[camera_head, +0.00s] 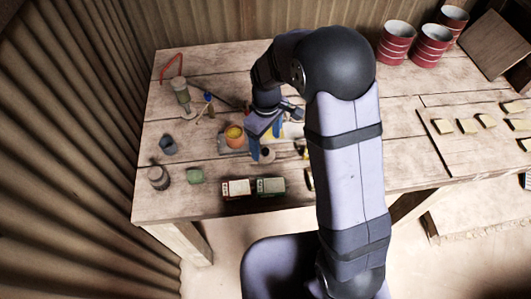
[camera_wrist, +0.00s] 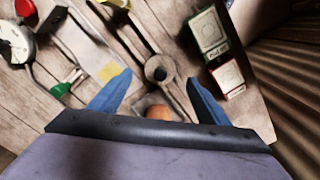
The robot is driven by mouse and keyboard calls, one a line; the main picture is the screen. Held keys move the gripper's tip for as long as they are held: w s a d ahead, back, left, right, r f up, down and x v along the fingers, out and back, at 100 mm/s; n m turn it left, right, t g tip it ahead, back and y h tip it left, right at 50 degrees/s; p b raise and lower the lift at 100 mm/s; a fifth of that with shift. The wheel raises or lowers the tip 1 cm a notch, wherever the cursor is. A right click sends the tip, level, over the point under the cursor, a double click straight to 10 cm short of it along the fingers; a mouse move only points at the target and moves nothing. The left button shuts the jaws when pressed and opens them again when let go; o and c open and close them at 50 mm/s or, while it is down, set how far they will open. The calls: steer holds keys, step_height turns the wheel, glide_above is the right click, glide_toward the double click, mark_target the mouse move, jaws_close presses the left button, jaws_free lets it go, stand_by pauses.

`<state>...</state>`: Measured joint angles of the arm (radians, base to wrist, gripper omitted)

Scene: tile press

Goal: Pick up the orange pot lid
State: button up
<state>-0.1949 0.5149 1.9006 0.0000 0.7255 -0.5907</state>
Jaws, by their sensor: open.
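An orange round thing, which looks like the pot lid (camera_head: 234,132), is on top of a small pot on the bench, left of my gripper (camera_head: 265,140) in the head view. In the wrist view the orange lid (camera_wrist: 158,112) shows only in part at the gripper's base, the rest hidden by the gripper body. The blue fingers of my gripper (camera_wrist: 158,78) are spread wide with nothing held between them. The lid lies nearer the palm edge than the fingertips in that picture. I cannot tell the height gap.
A red box (camera_head: 237,188) and a green box (camera_head: 270,186) stand near the front edge. A grey ring-ended tool (camera_wrist: 160,68) lies close by the fingers. Red-banded cans (camera_head: 396,42) stand at the back right.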

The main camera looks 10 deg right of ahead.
mark_target(265, 150)
steer(key=shift+w+a+f+p, duration=0.1)
steer(key=shift+f+p, duration=1)
steer(key=shift+f, duration=1.4)
steer(key=shift+c, duration=0.7)
steer(key=c, duration=1)
